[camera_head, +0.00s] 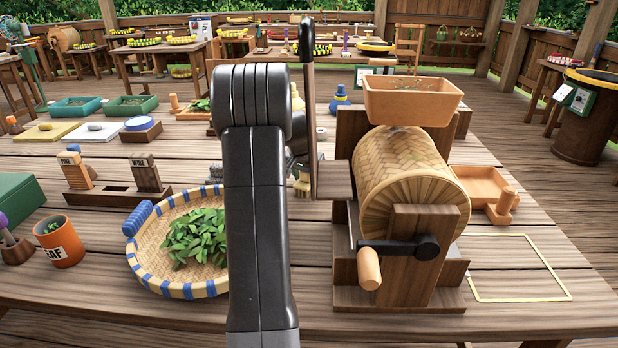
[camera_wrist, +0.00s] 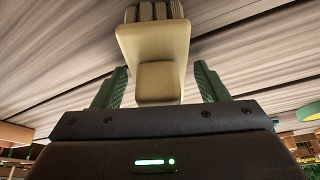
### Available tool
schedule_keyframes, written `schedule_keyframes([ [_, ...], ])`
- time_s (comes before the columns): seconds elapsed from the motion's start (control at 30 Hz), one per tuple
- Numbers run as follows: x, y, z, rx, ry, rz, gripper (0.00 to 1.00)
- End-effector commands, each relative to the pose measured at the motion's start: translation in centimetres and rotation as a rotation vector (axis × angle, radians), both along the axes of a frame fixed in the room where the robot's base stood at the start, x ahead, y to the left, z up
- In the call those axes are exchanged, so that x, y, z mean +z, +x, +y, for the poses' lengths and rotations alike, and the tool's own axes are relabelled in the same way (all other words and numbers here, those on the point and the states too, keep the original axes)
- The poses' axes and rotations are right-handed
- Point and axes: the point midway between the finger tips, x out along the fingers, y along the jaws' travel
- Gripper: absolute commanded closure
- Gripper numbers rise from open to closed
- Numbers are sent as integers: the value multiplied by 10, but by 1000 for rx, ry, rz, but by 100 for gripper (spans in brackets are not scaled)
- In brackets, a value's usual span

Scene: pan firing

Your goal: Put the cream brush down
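The cream brush shows large in the wrist view (camera_wrist: 152,43), its blocky cream handle pointing toward my gripper and its bristles at the top edge. My gripper (camera_wrist: 160,80) has two green fingers, one on each side of the handle. Narrow gaps show beside the handle, so the fingers look open around it. In the head view my dark arm hides most of the gripper. The brush's pale bristles (camera_head: 303,185) show just right of the arm, pointing down near the table. Whether they touch the wood is hard to tell.
The bamboo drum roaster (camera_head: 400,175) with its crank stands close on the right. A blue-rimmed basket of leaves (camera_head: 165,225) is left of my arm. An orange cup (camera_head: 62,241) stands at far left. A pale outlined rectangle (camera_head: 520,298) on the right is empty.

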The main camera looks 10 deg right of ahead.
Motion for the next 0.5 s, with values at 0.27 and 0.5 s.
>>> schedule_keyframes([
  [0.27,3,0,0,0,-1,-1,33],
  [0.5,37,-10,8,1,-1,-4,33],
])
